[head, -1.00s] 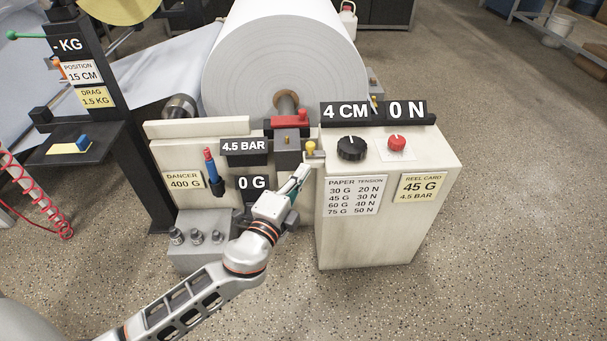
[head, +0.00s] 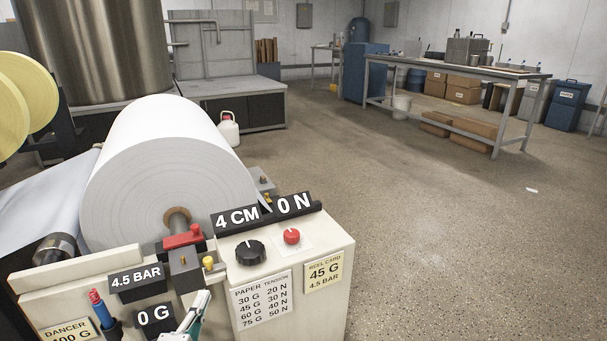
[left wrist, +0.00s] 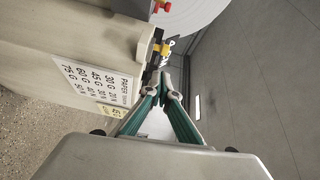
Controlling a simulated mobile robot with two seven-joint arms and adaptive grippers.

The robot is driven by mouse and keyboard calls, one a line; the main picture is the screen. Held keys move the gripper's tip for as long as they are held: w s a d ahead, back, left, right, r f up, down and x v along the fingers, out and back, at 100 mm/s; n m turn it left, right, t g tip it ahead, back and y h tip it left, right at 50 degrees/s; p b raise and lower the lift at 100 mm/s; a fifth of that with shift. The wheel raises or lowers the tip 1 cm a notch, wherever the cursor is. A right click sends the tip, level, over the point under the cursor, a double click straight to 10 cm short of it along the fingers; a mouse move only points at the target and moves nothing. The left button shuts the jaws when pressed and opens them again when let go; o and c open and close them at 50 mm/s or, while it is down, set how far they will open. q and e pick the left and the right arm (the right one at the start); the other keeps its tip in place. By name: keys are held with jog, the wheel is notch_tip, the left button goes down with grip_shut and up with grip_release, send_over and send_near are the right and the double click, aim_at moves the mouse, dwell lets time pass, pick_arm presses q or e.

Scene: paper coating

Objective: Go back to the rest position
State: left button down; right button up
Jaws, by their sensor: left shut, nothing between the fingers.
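My left gripper (head: 201,306) shows at the bottom edge of the head view, in front of the reel stand (head: 335,262) and just below its small yellow knob (head: 208,263). In the left wrist view the gripper's green-sided fingers (left wrist: 167,82) come together at the tips, shut with nothing between them. Beyond the tips are a yellow knob (left wrist: 163,49) and the white paper roll (left wrist: 188,16). The rest of the left arm is outside the head view. My right gripper is in neither view.
The large paper roll (head: 150,180) stands behind the panels. The stand carries a black knob (head: 250,251), a red knob (head: 291,237) and signs reading 4 CM and 0 N. A workbench (head: 455,72) stands far back right. Open floor (head: 450,220) lies to the right.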

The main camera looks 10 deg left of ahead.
pick_arm(q)
jog(key=s+d+r+n+g+h+p, duration=0.1)
jog(key=s+d+r+n+g+p, duration=0.15)
jog(key=s+p, duration=0.5)
jog(key=s+d+r+n+g+h+p, duration=0.1)
jog(key=s+d+r+n+p, duration=0.2)
jog(key=s+p, duration=0.45)
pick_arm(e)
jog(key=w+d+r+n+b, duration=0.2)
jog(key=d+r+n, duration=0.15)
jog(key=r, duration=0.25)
pick_arm(q)
jog(key=s+d+f+n+g+h+p, duration=0.1)
jog(key=s+p, duration=0.4)
jog(key=s, duration=0.7)
jog(key=s+d+f+n+g+h+p, duration=0.1)
jog(key=s+n+p, duration=0.4)
jog(key=s, duration=0.7)
jog(key=shift+s+d+f+g, duration=0.2)
jog(key=shift+d+f+g, duration=0.25)
jog(key=shift+g, duration=0.5)
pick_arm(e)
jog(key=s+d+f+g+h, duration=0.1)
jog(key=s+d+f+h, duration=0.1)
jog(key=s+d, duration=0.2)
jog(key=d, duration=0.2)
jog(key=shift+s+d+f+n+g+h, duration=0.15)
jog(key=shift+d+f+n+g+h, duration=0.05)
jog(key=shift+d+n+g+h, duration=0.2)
